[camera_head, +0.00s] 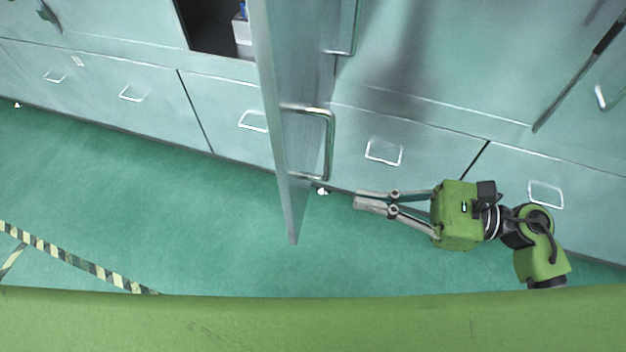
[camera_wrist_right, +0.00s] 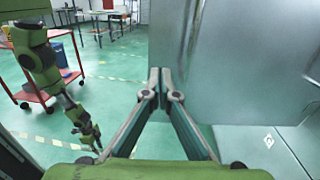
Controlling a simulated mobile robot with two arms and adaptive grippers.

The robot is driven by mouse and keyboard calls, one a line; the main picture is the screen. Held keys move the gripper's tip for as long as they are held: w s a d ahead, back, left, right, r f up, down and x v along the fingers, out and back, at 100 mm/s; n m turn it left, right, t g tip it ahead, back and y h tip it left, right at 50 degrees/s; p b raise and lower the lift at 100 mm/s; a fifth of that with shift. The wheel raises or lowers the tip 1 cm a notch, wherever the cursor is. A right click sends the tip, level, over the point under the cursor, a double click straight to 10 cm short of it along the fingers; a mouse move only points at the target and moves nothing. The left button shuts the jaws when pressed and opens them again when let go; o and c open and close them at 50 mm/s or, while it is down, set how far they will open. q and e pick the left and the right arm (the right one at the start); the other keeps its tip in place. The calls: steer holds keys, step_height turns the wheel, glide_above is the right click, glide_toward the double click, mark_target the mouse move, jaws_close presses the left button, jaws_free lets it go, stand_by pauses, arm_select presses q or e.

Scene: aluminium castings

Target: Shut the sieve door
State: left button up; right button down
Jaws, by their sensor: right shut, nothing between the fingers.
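The sieve door (camera_head: 283,130) stands open, sticking out from the cabinet front and seen nearly edge-on in the head view. Its bar handle (camera_head: 328,145) is on the face towards the right. My right gripper (camera_head: 358,200) is shut and empty, to the right of the door's lower part and below the handle, with its fingers pointing left. In the right wrist view its fingertips (camera_wrist_right: 160,75) meet, and a large grey panel (camera_wrist_right: 245,60) fills the right side. A green arm with a small gripper (camera_wrist_right: 92,138), apparently my left, hangs at the left there; its jaws are too small to judge.
Behind the door, a dark cabinet opening (camera_head: 205,25) holds a white and blue item (camera_head: 242,28). Drawers with wire handles line the wall. The green floor (camera_head: 190,230) before them is clear. A red trolley (camera_wrist_right: 45,92) stands beyond the hanging arm.

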mark_target(295, 187)
steer(key=p+x, duration=0.4)
steer(key=x, duration=0.4)
steer(key=shift+w+a+r, duration=0.1)
steer(key=shift+a+r, duration=0.05)
steer(key=shift+a, duration=0.55)
